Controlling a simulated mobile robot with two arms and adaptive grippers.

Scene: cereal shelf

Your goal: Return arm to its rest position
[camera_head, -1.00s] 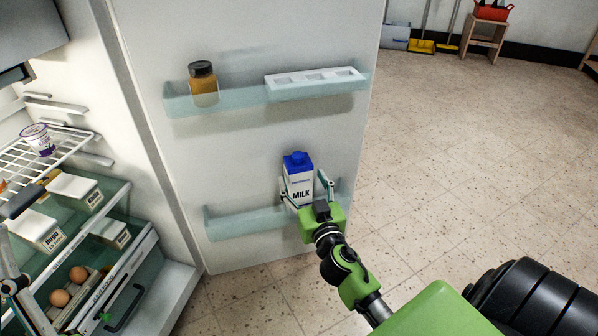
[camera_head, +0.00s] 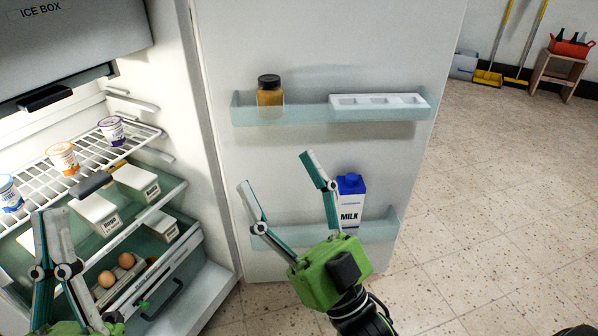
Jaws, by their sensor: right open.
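My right gripper (camera_head: 275,170) is open and empty in front of the fridge door, its two fingers spread wide and pointing up. A white milk carton (camera_head: 351,205) with a blue cap stands upright in the lower door shelf (camera_head: 378,229), to the right of my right gripper. The right finger overlaps the carton's left edge in the picture. My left gripper (camera_head: 50,214) is at the lower left, in front of the fridge interior. Its two fingers look close together, but I cannot tell whether they are shut.
The upper door shelf (camera_head: 300,113) holds a brown jar (camera_head: 269,92) and a white egg tray (camera_head: 380,101). Inside the fridge are a wire shelf (camera_head: 88,158) with several yogurt cups, boxes and eggs (camera_head: 117,268). Open floor (camera_head: 500,210) lies to the right of the door.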

